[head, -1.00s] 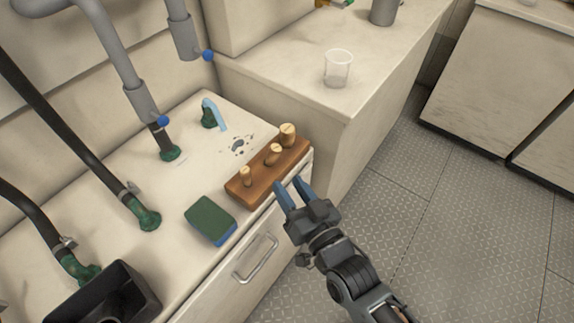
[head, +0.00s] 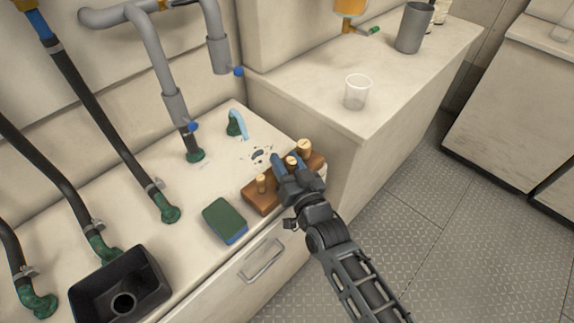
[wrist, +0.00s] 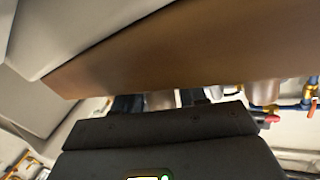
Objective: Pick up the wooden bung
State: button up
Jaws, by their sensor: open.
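Three wooden bungs stand upright in a brown wooden block on the pale counter: a small one (head: 261,184) at the left, a middle one (head: 291,162) and a larger one (head: 304,148) at the far right end. The block (head: 262,198) lies near the counter's front edge. My gripper (head: 285,164) is open at the block, its blue fingers by the middle bung and partly covering it. I cannot tell whether they touch it. In the wrist view the brown block (wrist: 200,50) fills the upper middle, close above the dark gripper body; the fingertips are largely hidden.
A green and blue sponge (head: 225,221) lies left of the block. A bent light-blue and green fitting (head: 236,124) stands behind it. A clear cup (head: 356,92) and a grey tumbler (head: 413,28) stand on the higher counter. Pipes and hoses rise at the left, beside a black funnel box (head: 120,290).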

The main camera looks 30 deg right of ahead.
jog(key=shift+w, duration=0.5)
jog(key=shift+c, duration=0.3)
jog(key=c, duration=0.6)
jog(key=shift+c, duration=0.2)
